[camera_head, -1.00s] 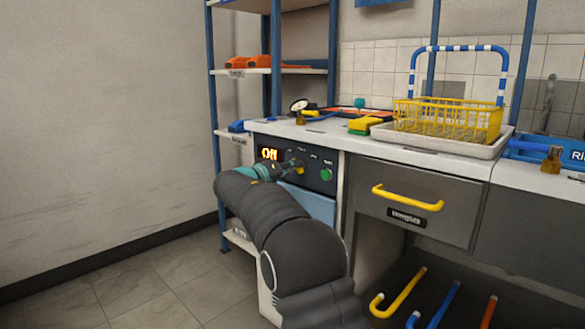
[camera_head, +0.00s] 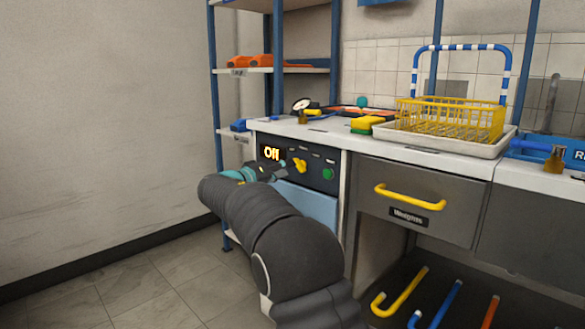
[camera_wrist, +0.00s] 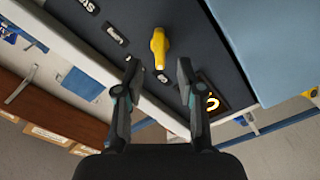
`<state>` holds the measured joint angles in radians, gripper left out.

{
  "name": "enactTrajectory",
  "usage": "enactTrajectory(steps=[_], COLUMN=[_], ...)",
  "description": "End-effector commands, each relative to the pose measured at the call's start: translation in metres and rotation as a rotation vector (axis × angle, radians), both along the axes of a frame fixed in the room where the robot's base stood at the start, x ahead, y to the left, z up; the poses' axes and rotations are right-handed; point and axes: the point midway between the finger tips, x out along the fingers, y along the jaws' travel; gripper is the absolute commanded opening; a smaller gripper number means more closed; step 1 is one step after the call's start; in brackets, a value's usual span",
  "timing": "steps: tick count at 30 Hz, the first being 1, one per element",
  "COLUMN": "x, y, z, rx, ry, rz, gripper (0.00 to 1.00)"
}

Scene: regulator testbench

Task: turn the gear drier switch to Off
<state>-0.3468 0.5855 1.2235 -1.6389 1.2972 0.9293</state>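The gear drier's dark front panel (camera_head: 316,178) is under the counter in the head view. The yellow switch knob (camera_head: 300,165) sits right of the display, with a green button (camera_head: 328,174) further right. In the wrist view the yellow knob (camera_wrist: 159,46) stands just beyond my fingertips, apart from them, and the lit display (camera_wrist: 212,102) is at the right. My gripper (camera_wrist: 156,72) is open and empty, its two fingers spread. In the head view my gripper (camera_head: 281,172) is just left of and below the knob.
A grey drawer with a yellow handle (camera_head: 408,198) is to the right. The counter holds a yellow basket (camera_head: 450,118) in a white tray, a yellow sponge (camera_head: 366,124) and a gauge (camera_head: 301,104). Blue-framed shelves (camera_head: 275,70) stand behind. The floor at left is clear.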

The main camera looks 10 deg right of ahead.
Motion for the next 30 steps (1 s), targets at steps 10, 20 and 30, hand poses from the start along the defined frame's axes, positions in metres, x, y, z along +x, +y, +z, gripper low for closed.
enactTrajectory(steps=[10,20,30], x=[-0.036,-0.044,-0.042], y=[0.048,0.059,0.060], z=[0.000,0.000,-0.001], rx=[0.002,0.001,-0.034], ry=[0.000,0.001,0.054], rz=[0.000,-0.002,0.009], gripper=[0.39,0.39,0.39])
